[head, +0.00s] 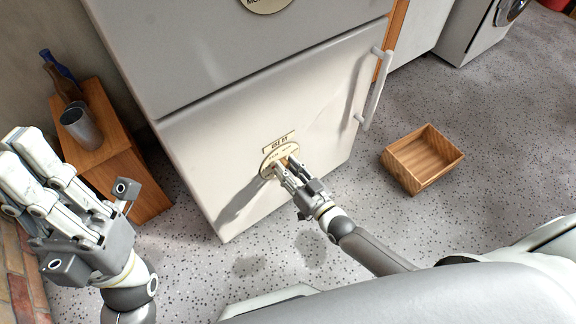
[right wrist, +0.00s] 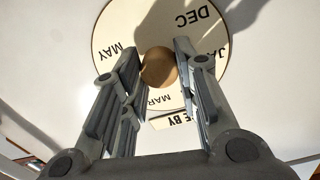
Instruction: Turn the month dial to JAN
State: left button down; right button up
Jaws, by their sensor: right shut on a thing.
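The month dial (head: 267,167) is a round cream disc on the white lower door (head: 215,150) of the fridge. A "USE BY" plate (head: 279,142) sits just above it. In the right wrist view the dial (right wrist: 160,22) shows DEC, MAY, MAR and a partly covered JA; other labels are hidden. MAR lies closest to the plate (right wrist: 178,120) there. My right gripper (head: 285,168) is shut on the dial's round brown knob (right wrist: 159,68), with one finger on each side. My left gripper (head: 35,165) is raised at the left, away from the fridge; its finger gap is unclear.
A wooden stand (head: 112,165) with a grey cup (head: 82,129) and dark bottles is left of the fridge. A white door handle (head: 373,90) sticks out on the right. An open wooden box (head: 422,158) lies on the floor, with clear floor around it.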

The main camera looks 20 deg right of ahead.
jog(key=shift+m+p, duration=0.3)
jog(key=shift+m, duration=0.9)
jog(key=o, duration=1)
jog(key=shift+s+d, duration=0.1)
jog(key=v, duration=1.1)
jog(key=shift+s+d, duration=0.1)
jog(key=shift+s, duration=0.3)
